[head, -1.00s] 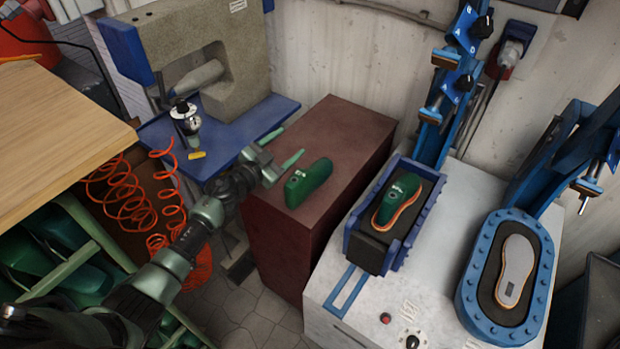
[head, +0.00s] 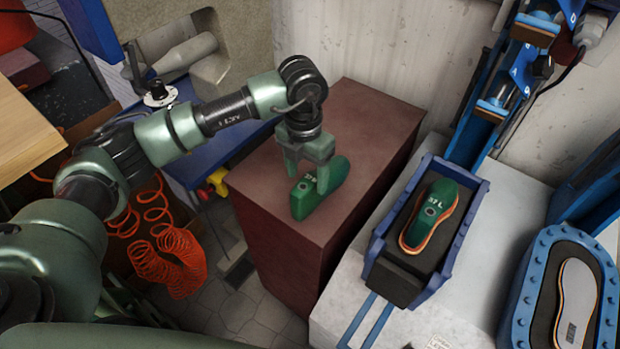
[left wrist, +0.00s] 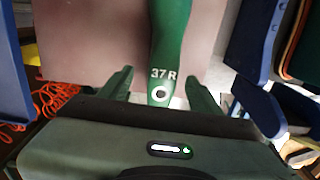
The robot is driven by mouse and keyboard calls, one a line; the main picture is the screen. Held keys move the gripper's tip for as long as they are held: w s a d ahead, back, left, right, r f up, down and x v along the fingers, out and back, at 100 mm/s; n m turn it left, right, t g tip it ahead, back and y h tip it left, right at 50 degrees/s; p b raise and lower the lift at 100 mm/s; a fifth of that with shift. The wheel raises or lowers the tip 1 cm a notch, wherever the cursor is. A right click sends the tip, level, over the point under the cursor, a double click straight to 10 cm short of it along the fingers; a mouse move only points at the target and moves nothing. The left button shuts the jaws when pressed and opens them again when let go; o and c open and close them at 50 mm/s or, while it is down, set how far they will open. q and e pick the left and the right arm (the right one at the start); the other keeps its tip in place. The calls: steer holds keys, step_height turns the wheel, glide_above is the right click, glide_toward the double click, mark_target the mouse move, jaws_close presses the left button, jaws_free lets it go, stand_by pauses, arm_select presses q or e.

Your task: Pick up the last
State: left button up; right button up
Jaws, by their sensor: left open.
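A green shoe last (head: 308,201) lies on the dark red box (head: 262,185). My left gripper (head: 307,180) is over it, pointing down, open, with its fingers on either side of the last. In the left wrist view the last (left wrist: 168,45), marked 37 R, runs between the two open fingers (left wrist: 160,92). I cannot tell whether a finger touches it. A second green last (head: 433,212), marked 37 L, sits on an orange-edged sole in the blue holder (head: 378,243) of the press. My right gripper is not in view.
The white press (head: 345,300) stands right of the box, with a blue oval frame (head: 520,310) holding a pale sole (head: 574,300). Blue clamp arms (head: 478,130) rise behind. An orange coiled hose (head: 170,255) hangs at left, below the blue bench (head: 235,150).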

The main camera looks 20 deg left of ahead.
arm_select(q)
steer(key=shift+f, duration=0.45)
steer(key=f+p, duration=0.1)
steer(key=f, duration=0.1)
steer(key=f+p, duration=0.1)
steer(key=f, duration=0.3)
steer(key=shift+d+f+p, duration=0.1)
steer(key=shift+d+p, duration=0.15)
steer(key=shift+p, duration=0.15)
steer(key=shift+f, duration=0.3)
steer(key=c, duration=1.4)
steer(key=shift+w+r, duration=0.1)
